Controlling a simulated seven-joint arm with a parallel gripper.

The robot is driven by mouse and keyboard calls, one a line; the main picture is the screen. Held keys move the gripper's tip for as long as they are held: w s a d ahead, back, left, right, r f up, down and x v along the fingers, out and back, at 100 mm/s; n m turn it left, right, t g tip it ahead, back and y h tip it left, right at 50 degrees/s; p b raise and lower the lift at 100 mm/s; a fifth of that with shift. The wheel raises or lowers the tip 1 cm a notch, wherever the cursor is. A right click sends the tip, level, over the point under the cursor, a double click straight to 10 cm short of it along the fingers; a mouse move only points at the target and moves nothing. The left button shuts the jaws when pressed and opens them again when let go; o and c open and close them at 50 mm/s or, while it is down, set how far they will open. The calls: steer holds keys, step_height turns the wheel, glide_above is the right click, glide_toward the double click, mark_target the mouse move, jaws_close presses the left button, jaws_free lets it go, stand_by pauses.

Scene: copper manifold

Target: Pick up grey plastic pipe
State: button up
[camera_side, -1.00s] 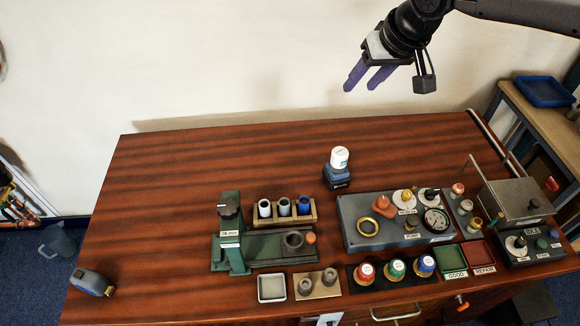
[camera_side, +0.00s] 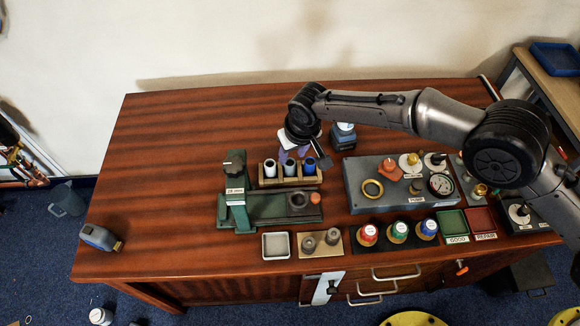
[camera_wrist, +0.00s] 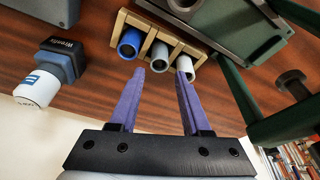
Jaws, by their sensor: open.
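A wooden rack (camera_side: 290,182) holds three upright pipes in a row, and it also shows in the wrist view (camera_wrist: 158,32). The grey pipe (camera_wrist: 160,55) is the middle one, between a blue pipe (camera_wrist: 129,42) and a whitish pipe (camera_wrist: 185,68). In the side view the grey pipe (camera_side: 289,169) stands just below my fingers. My gripper (camera_wrist: 160,73) is open and empty, its purple fingertips on either side of the grey pipe's line in the wrist view. Whether the tips touch any pipe cannot be told. In the side view my wrist partly hides my gripper (camera_side: 292,153).
A green clamp fixture (camera_side: 238,195) stands left of the rack. A grey gauge panel (camera_side: 365,205) lies to the right.

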mark_target(290, 163)
steer(key=shift+x, duration=2.95)
jaws_close()
